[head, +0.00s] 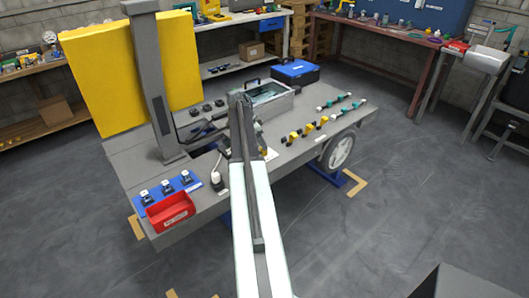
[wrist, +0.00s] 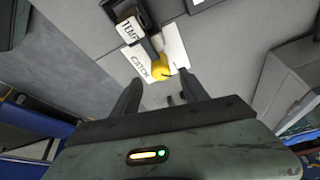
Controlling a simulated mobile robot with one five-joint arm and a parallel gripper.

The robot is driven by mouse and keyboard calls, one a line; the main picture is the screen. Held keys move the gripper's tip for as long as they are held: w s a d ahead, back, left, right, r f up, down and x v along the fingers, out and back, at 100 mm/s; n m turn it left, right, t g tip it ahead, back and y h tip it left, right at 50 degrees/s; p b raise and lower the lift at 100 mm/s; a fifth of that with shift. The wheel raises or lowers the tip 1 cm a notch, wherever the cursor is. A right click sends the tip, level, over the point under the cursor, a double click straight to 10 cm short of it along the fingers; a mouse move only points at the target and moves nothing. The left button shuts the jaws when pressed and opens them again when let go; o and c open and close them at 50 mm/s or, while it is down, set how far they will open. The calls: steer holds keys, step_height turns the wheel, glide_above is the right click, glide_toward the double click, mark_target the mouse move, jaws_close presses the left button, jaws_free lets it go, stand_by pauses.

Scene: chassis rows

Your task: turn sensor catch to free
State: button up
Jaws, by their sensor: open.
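The sensor catch is a small yellow piece (wrist: 161,68) on a white plate marked CATCH (wrist: 172,46) in the wrist view. A black sensor body with a white TEMP tag (wrist: 129,30) adjoins it. My gripper (wrist: 160,80) is open, its two dark fingers on either side of the yellow catch, with a gap on each side. I cannot tell how far the fingertips are above the plate.
The grey chassis deck (head: 290,150) carries a grey open box (head: 268,97), a blue case (head: 295,72), yellow and teal fittings (head: 308,130) and a red bin (head: 170,212). A dark post (head: 150,80) and yellow panel (head: 90,85) stand at left.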

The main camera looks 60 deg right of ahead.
steer(key=b+x, duration=0.3)
steer(key=x, duration=0.2)
steer(key=shift+f+b, duration=0.2)
steer(key=shift+b, duration=0.2)
steer(key=shift+r, duration=0.15)
